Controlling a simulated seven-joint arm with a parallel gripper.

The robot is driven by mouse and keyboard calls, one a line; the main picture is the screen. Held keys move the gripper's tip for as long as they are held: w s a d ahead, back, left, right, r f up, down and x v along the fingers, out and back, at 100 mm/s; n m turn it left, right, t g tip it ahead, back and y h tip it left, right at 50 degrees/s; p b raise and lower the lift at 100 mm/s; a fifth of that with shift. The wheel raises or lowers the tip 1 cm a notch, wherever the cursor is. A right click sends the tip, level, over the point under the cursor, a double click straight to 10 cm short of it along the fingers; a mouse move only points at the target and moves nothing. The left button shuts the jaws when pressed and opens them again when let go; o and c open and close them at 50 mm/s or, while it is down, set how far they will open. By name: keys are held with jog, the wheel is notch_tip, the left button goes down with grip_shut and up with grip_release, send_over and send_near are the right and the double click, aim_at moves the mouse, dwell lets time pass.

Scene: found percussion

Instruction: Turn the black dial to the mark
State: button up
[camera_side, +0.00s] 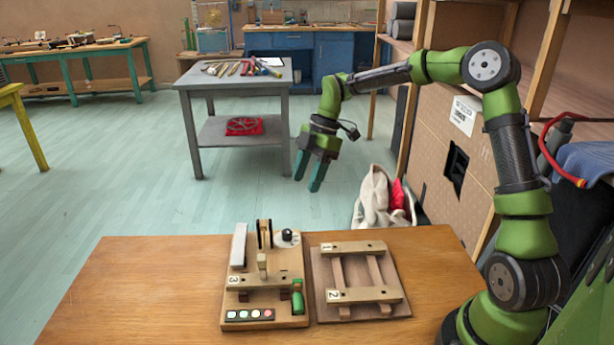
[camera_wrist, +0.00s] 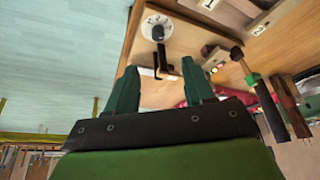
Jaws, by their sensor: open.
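The black dial (camera_side: 288,235) sits on a pale round plate at the back right of the wooden board (camera_side: 233,310) on the table. In the wrist view the dial (camera_wrist: 157,32) is a black knob on a white disc with small marks around it. The marks are too small to read. My gripper (camera_side: 308,181) is open and empty, pointing down, well above and beyond the board's far edge. In the wrist view my fingers (camera_wrist: 159,70) are spread below the dial in the picture, apart from it.
The table's left side (camera_side: 150,290) is clear.

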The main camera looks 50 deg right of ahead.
jog(key=s+a+r+m+t+h, duration=0.1)
jog(key=s+a+r+m+t, duration=0.1)
jog(key=s+m, duration=0.4)
jog(key=s+a+r+m+t+h, duration=0.1)
jog(key=s+a+r+m+t, duration=0.1)
jog(key=s+m, duration=0.5)
jog(key=s+a+r+m+t+h, duration=0.1)
jog(key=s+a+r+m, duration=0.1)
jog(key=s+m, duration=0.5)
jog(key=shift+s+a+r+t, duration=0.3)
jog(key=shift+s+r+t, duration=0.1)
jog(key=shift+s+r, duration=0.5)
jog(key=shift+f, duration=0.15)
jog(key=shift+s+a+r+t, duration=0.3)
jog(key=shift+s+a+r, duration=0.05)
jog(key=shift+a+r, duration=0.3)
